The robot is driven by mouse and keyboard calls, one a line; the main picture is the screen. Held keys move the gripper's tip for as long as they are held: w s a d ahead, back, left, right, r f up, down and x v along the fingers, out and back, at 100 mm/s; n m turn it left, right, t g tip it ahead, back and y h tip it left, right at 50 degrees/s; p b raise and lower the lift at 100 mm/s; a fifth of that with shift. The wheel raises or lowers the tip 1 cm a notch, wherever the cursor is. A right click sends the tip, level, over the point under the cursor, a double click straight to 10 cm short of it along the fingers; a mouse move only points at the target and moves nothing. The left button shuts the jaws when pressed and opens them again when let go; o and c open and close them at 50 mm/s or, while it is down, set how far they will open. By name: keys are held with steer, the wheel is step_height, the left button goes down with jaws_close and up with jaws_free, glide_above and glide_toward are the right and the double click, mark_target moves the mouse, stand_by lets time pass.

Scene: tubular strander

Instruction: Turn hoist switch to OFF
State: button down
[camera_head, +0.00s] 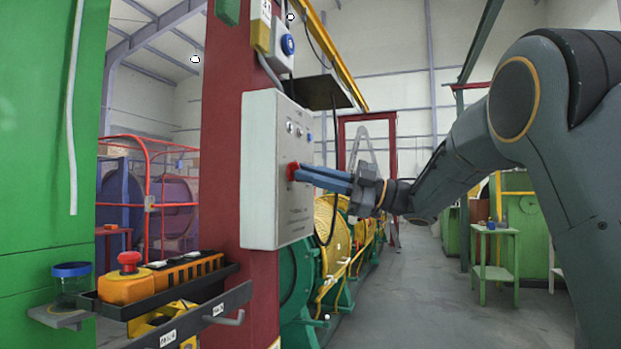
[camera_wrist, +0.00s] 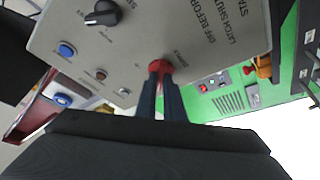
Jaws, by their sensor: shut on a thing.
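A pale grey control box (camera_head: 262,190) is mounted on a dark red column. A red switch handle (camera_head: 292,171) sticks out of its front face. My gripper (camera_head: 301,173) reaches in from the right, with its fingers closed around this handle. In the wrist view, the two fingers (camera_wrist: 161,77) hold the red handle (camera_wrist: 161,66) near the edge of the box panel (camera_wrist: 200,30). The fingers hide part of the handle, so its exact turn position cannot be told. The small label beside it is too small to read.
A black rotary knob (camera_wrist: 103,13) and a blue button (camera_wrist: 67,50) share the panel.

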steer(key=c, duration=1.9)
jaws_free()
steer(key=shift+o, duration=0.2)
steer(key=v, duration=0.8)
steer(key=shift+b, duration=0.3)
